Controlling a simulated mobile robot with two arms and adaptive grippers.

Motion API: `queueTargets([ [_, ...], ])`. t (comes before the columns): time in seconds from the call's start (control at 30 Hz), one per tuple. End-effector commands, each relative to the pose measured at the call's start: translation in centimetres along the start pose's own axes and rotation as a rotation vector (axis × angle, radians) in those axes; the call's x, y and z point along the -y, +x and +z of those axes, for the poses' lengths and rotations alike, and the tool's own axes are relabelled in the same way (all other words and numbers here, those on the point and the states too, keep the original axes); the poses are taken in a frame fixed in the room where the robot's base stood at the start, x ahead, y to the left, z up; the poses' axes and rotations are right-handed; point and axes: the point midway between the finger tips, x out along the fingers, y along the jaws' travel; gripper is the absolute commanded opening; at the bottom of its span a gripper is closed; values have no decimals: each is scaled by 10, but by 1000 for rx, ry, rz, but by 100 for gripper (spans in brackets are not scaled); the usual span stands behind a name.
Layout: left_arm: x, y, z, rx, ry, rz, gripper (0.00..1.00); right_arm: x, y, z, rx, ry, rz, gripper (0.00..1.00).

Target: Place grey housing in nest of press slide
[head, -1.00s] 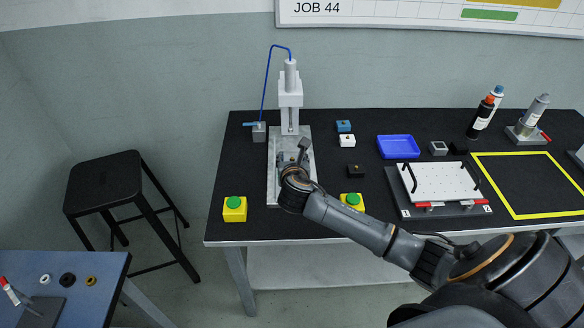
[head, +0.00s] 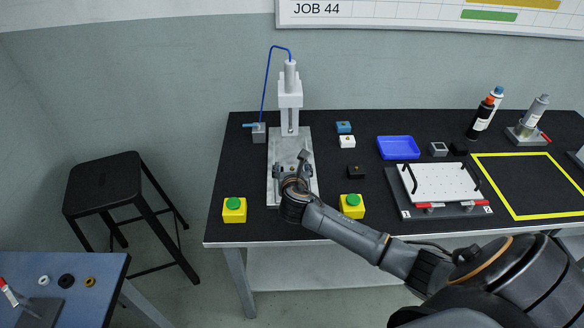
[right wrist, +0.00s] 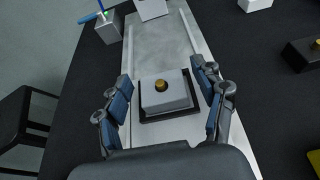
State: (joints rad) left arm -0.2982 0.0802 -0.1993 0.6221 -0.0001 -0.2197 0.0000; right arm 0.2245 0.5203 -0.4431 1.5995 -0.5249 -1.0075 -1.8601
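The grey housing (right wrist: 166,92) is a light grey block with a brass-coloured knob on top. In the right wrist view it sits in the black-rimmed nest (right wrist: 172,118) on the metal press slide (right wrist: 158,45), and it looks level. My right gripper (right wrist: 169,85) is open, with one finger on each side of the housing and gaps between. In the head view my right gripper (head: 295,172) is over the front half of the press base (head: 291,143) and hides the housing and nest. My left gripper is not in view.
The white press column (head: 290,95) stands behind the gripper. Yellow boxes with green buttons stand left (head: 234,210) and right (head: 352,207) of the base. Small blue, white and black blocks lie to its right, then a blue tray (head: 398,158) and a white plate fixture (head: 440,182).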

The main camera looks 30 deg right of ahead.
Motion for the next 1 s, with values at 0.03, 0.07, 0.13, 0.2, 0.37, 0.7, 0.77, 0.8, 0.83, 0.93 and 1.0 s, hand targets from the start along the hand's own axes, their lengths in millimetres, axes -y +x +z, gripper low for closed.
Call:
queueTargets([
  [0.03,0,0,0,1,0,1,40,0,0,0,0,0,0,69],
  [0.07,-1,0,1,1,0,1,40,0,0,0,0,0,0,69],
  [0.13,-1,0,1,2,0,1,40,0,0,0,0,0,0,69],
  [0.2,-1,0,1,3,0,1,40,0,-2,4,0,1,0,69],
  [0.37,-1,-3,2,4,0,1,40,0,-20,3,0,-1,2,69],
  [0.7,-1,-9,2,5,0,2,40,0,-88,3,0,0,2,69],
  [0.77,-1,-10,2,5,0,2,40,0,-98,3,0,1,2,69],
  [0.8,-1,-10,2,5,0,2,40,0,-104,3,-1,0,2,69],
  [0.83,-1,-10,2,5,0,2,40,0,-108,2,-1,0,2,69],
  [0.93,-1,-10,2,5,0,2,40,0,-117,3,1,0,2,69],
  [1.0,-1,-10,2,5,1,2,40,0,-120,3,1,0,0,69],
])
